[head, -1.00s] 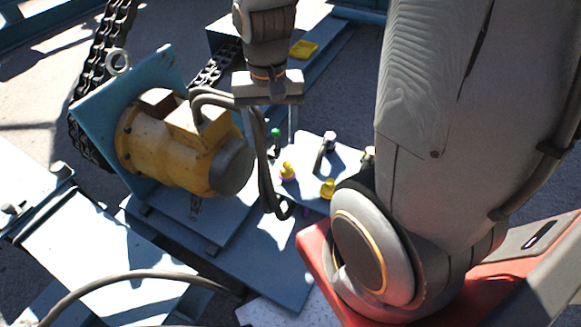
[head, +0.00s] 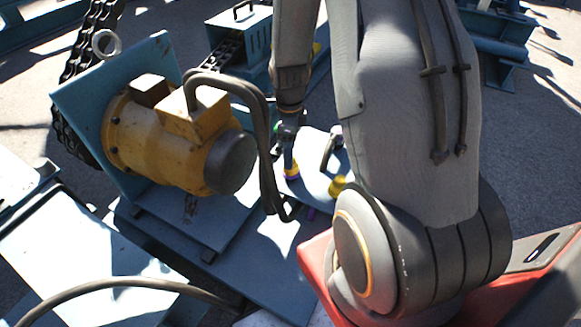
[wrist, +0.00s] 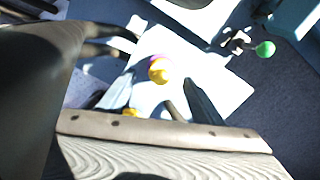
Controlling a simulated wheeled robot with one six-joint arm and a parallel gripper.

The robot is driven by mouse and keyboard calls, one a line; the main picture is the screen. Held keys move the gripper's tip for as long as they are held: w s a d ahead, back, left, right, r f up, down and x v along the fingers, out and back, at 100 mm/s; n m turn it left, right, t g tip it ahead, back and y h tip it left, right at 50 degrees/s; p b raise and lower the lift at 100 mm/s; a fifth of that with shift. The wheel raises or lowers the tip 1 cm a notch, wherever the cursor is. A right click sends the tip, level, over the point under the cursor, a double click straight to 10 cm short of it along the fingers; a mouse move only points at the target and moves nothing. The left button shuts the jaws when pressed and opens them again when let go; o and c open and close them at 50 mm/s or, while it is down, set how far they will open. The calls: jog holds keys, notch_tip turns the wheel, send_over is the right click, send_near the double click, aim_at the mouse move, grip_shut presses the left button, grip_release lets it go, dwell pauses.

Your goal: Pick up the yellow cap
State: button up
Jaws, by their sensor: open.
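A yellow cap (head: 291,172) stands on the pale blue plate (head: 318,150), with a purple ring at its base. It also shows near the middle of the wrist view (wrist: 159,71). My gripper (head: 289,150) is just above this cap in the head view, seen edge-on. It is open and nothing shows held in it. A second yellow cap (head: 337,186) stands to the right, partly hidden by my arm. It shows low in the wrist view (wrist: 129,112). A green-topped piece (wrist: 265,49) is at upper right there, and mostly hidden behind my gripper in the head view.
A yellow motor (head: 170,145) on a blue bracket is close to the left of my gripper, with thick dark cables (head: 268,150) looping between. A metal bolt-like post (head: 331,145) stands on the plate to the right. A blue box with a handle (head: 240,30) is behind.

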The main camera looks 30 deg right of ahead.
aim_at(295, 170)
jog(key=f, duration=0.5)
jog(key=shift+s+d+f, duration=0.1)
jog(key=shift+d+f, duration=0.15)
jog(key=shift+f, duration=0.05)
jog(key=c, duration=1.3)
